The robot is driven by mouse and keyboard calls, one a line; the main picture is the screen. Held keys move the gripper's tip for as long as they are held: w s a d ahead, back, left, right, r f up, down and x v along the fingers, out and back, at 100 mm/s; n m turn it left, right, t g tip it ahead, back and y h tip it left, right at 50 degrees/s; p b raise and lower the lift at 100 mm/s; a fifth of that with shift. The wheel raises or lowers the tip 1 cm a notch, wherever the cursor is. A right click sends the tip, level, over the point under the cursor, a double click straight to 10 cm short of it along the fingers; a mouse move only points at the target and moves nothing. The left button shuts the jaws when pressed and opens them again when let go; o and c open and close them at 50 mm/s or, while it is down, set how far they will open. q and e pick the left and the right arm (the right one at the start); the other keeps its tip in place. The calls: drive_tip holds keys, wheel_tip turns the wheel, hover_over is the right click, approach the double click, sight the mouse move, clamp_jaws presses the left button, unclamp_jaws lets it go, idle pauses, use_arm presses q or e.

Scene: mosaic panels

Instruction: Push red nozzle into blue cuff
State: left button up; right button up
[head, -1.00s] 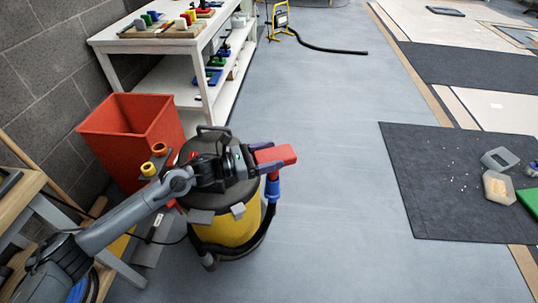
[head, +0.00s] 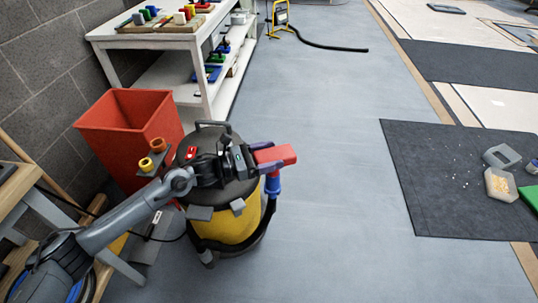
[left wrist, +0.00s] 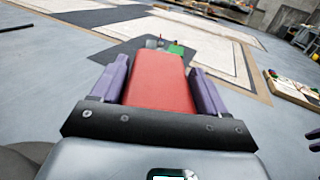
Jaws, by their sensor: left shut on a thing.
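My left gripper (head: 267,156) is shut on the red nozzle (head: 280,153), with a purple finger on each side of its flat body. In the left wrist view the nozzle (left wrist: 158,80) fills the space between the fingers. The blue cuff (head: 273,186) stands upright directly below the nozzle, on the end of a black hose beside the yellow vacuum drum (head: 232,229). The nozzle's lower end is at the top of the cuff. I cannot tell how deep it sits inside.
The vacuum's black lid (head: 212,176) lies under my left wrist. A red bin (head: 128,128) stands behind it at left. A white shelf (head: 132,44) with coloured parts is farther back. Open grey floor (head: 335,200) lies to the right, then a dark mat (head: 430,170).

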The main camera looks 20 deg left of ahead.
use_arm(q)
drive_tip(key=o, duration=1.1)
